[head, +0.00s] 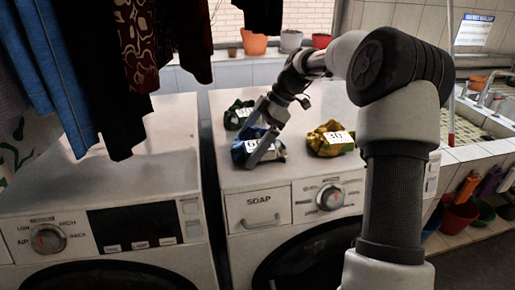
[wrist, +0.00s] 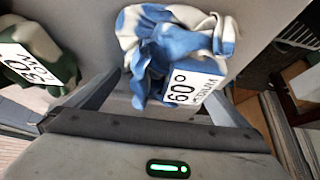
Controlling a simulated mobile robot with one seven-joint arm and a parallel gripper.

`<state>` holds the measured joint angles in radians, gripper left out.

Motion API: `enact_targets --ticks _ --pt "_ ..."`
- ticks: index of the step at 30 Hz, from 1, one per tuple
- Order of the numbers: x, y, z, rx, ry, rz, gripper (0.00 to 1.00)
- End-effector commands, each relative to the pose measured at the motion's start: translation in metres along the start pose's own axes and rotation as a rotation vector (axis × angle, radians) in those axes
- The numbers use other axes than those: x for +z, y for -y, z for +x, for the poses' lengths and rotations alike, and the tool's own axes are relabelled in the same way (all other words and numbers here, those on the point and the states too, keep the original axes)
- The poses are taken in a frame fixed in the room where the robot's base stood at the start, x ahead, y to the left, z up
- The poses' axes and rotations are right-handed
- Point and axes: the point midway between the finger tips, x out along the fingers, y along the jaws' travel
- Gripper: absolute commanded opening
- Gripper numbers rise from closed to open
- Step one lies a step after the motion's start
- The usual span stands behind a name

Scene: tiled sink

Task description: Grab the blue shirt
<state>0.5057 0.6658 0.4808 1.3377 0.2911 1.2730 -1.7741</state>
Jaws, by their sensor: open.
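The blue shirt (head: 240,152) lies crumpled on top of the right-hand washing machine, near its front left edge. In the wrist view the blue and white shirt (wrist: 150,45) carries a white tag reading 60°. My gripper (head: 254,140) is open and reaches down at the shirt. In the wrist view the gripper's fingers (wrist: 172,85) stand apart, one on each side of the shirt's near part. Whether either finger touches the cloth I cannot tell. The fingers partly cover the shirt in the head view.
A green cloth (head: 238,113) lies just behind the shirt, and a yellow-green cloth (head: 325,144) lies to its right. The left washing machine (head: 125,170) stands across a narrow gap. Clothes (head: 135,50) hang above it. Flowerpots (head: 254,42) line the window sill.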

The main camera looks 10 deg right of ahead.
Motion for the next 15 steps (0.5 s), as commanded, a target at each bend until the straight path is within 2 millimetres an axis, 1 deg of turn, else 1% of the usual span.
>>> enact_targets --ticks 3,5,9,12,15 --pt "-0.0001 -0.0001 -0.0004 0.0 0.0 0.0 1.0" --pt "-0.0001 -0.0001 -0.0004 0.0 0.0 0.0 0.92" --pt "-0.0001 -0.0001 -0.0005 0.0 0.0 0.0 0.68" --pt "-0.0005 -0.0003 -0.0009 0.001 0.0 -0.001 0.53" --pt "-0.0005 -0.0003 -0.001 0.001 0.0 -0.001 0.53"
